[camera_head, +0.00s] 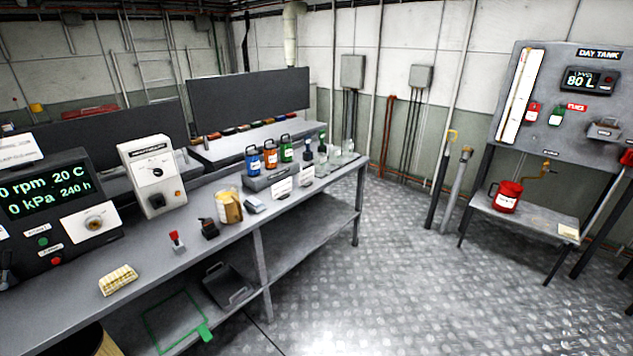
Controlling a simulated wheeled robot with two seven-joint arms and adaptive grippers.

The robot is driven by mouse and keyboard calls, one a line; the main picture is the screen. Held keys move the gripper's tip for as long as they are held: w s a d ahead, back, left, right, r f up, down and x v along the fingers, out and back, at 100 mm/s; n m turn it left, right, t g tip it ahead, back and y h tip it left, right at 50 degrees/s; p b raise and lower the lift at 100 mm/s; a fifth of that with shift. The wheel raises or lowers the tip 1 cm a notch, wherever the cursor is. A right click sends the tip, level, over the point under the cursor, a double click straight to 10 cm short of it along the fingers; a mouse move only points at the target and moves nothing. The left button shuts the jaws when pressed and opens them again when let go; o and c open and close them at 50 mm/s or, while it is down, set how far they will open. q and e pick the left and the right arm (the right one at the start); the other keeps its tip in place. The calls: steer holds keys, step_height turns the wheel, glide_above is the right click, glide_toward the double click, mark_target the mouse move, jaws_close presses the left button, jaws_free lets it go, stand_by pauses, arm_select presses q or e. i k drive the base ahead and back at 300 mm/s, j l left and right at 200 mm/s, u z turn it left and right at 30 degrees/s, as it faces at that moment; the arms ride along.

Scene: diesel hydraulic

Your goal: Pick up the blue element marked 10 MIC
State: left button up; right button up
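A blue canister-like element (253,160) with a dark loop handle and a pale label stands upright at the left end of a row on the workbench (190,222). The label is too small to read, so I cannot confirm the 10 MIC mark. An orange element (270,156) and a green element (287,150) of the same shape stand to its right. They stand at a grey holder (262,181) near the bench's far end. Neither of my grippers is in view.
On the bench are a beaker-like container (229,206), a red-topped lever (176,241), a yellowish block (118,280), a white tester box (152,175) and a dark display panel (48,205). A day tank stand (520,222) with a red can (506,196) is at right. The floor between is clear.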

mark_target(252, 161)
steer(key=i+l+u, duration=0.45)
steer(key=l, duration=0.45)
steer(key=i+l+u, duration=0.2)
steer(key=l, duration=0.3)
steer(key=i+l+u, duration=0.2)
steer(key=l, duration=0.35)
steer(key=i+l+u, duration=0.2)
steer(key=l, duration=0.4)
steer(key=i+l+u, duration=0.1)
steer(key=l+u, duration=0.15)
steer(key=l, duration=0.3)
steer(key=l+u, duration=0.2)
steer(key=l, duration=0.4)
